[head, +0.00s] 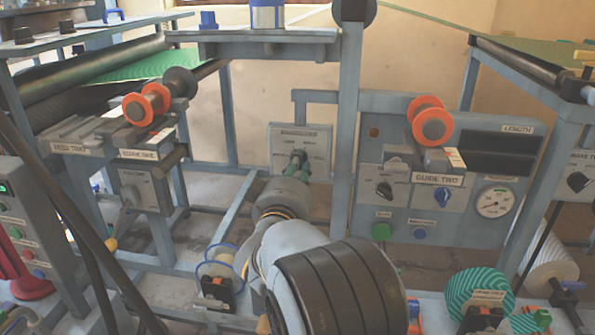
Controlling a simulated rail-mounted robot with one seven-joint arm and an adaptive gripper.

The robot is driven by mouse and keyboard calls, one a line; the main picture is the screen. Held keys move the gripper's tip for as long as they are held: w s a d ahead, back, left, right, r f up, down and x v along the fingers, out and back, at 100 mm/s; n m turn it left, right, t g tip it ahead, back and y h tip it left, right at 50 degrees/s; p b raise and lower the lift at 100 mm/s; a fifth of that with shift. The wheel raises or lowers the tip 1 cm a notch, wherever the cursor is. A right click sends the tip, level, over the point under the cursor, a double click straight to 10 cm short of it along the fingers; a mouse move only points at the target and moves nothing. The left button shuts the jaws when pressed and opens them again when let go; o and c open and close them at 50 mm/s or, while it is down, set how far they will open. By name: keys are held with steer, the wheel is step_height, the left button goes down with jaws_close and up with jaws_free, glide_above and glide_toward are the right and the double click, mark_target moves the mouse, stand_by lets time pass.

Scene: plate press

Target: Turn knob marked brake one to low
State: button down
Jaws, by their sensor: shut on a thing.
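A grey panel (318,150) stands in the middle of the head view, with small markings around a dark knob (298,154). Its label strip is too small to read surely, so I cannot confirm from the picture that it says brake one. My gripper (298,163) reaches the panel from the front, its greenish fingers shut on the knob. The fingers and wrist hide most of the knob, so its pointer setting cannot be read.
A second panel marked GUIDE TWO (438,179) stands to the right, with a black knob (384,189), a blue knob (443,197) and a gauge (494,202). A grey upright post (347,120) rises close to the right of my gripper. Orange-flanged rollers (432,124) stick out nearby.

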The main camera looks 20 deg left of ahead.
stand_by(0.4)
steer(key=c, duration=1.6)
jaws_free()
steer(key=shift+c, duration=0.2)
steer(key=s+d, duration=0.1)
steer(key=s, duration=1)
steer(key=shift+s+d, duration=0.3)
steer(key=shift+s, duration=0.1)
steer(key=w+a, duration=0.1)
steer(key=w, duration=1.1)
steer(key=shift+a, duration=0.35)
